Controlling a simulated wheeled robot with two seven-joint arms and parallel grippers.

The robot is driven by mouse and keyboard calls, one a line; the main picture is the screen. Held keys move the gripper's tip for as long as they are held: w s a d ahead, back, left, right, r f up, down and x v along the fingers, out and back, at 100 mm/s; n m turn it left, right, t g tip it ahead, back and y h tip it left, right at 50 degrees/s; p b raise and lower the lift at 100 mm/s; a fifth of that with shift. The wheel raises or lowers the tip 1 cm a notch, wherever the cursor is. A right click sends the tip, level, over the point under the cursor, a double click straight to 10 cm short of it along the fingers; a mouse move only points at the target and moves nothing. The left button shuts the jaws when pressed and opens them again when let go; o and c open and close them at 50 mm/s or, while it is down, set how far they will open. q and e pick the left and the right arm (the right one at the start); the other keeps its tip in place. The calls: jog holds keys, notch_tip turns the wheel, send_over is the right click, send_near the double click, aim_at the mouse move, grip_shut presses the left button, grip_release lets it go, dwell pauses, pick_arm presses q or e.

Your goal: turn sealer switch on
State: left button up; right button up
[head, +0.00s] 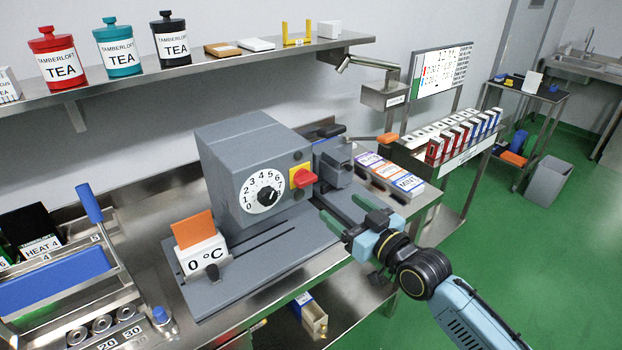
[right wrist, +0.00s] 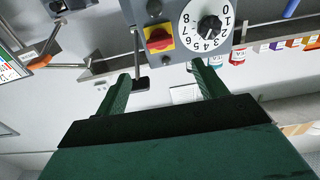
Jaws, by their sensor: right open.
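The sealer (head: 240,165) is a grey box on a steel bench in the head view. On its front are a white dial (head: 261,192) with a black knob and, to its right, a red switch handle (head: 305,178) on a yellow plate. In the right wrist view the red switch (right wrist: 158,39) shows at the top, left of the dial (right wrist: 206,25). My right gripper (head: 352,213) is open and empty, to the right of and below the switch, apart from it. Its green fingers also show in the right wrist view (right wrist: 160,85). My left gripper is not in view.
A lever machine (head: 70,285) is at left. Labelled boxes (head: 390,175) lie right of the sealer. A shelf (head: 200,65) with tea tins runs above. Green floor (head: 540,250) is free at right.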

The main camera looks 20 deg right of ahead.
aim_at(309, 182)
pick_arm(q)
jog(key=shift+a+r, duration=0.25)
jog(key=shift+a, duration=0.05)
pick_arm(e)
jog(key=x, duration=1.2)
jog(key=shift+w+f, duration=0.1)
jog(key=c, duration=1)
